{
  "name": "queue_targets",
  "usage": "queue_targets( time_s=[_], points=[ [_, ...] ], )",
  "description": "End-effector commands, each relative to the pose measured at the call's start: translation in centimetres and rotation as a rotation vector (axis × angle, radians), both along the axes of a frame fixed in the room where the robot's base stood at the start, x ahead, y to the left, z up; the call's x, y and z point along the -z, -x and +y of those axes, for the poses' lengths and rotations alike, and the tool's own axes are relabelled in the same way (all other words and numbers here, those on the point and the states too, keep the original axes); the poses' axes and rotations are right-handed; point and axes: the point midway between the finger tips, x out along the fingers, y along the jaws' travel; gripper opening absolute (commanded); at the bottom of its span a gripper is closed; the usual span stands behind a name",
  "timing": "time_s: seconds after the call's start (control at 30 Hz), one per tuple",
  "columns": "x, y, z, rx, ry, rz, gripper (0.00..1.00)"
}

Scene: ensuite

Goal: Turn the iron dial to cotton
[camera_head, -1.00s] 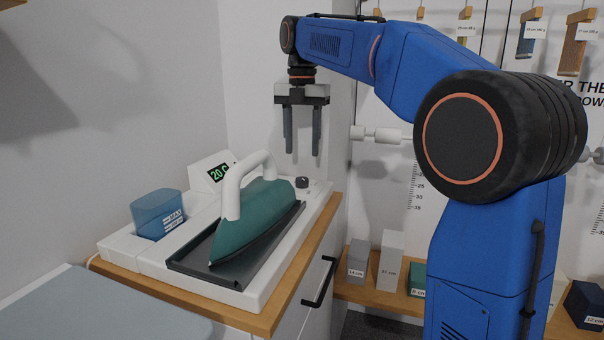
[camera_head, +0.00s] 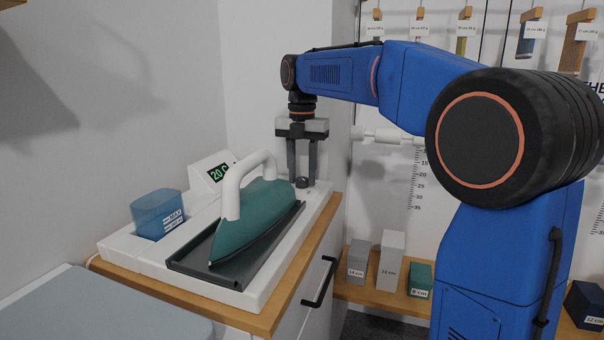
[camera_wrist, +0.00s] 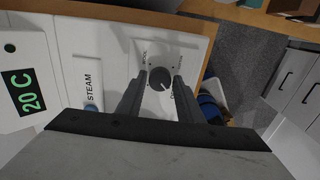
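The iron dial (camera_head: 302,183) is a small dark round knob on the white base of the iron station, behind the iron. It also shows in the wrist view (camera_wrist: 160,78), with a pale pointer mark and printed labels around it that are too small to read surely. My gripper (camera_head: 302,180) points down over the dial, its fingertips at about the dial's height. In the wrist view my gripper (camera_wrist: 160,82) is open, one finger on each side of the dial, with small gaps showing. The green iron (camera_head: 250,220) with a white handle rests on its dark tray.
A display (camera_head: 218,174) reads 20 C. A blue water tank (camera_head: 158,213) stands at the left of the station. A STEAM label and a bluish button (camera_wrist: 90,107) lie left of the dial. The iron's handle (camera_head: 235,185) rises close to my gripper's left.

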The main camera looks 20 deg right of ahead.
Motion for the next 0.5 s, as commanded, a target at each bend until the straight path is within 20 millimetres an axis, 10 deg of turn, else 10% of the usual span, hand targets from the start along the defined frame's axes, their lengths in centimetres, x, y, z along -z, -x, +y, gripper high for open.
queue_targets(
  time_s=[0.1,0.5],
  points=[
    [0.0,0.0,0.0,0.0,0.0,0.0,0.05],
    [-0.01,0.0,0.0,0.058,0.0,0.0,0.05]
  ],
)
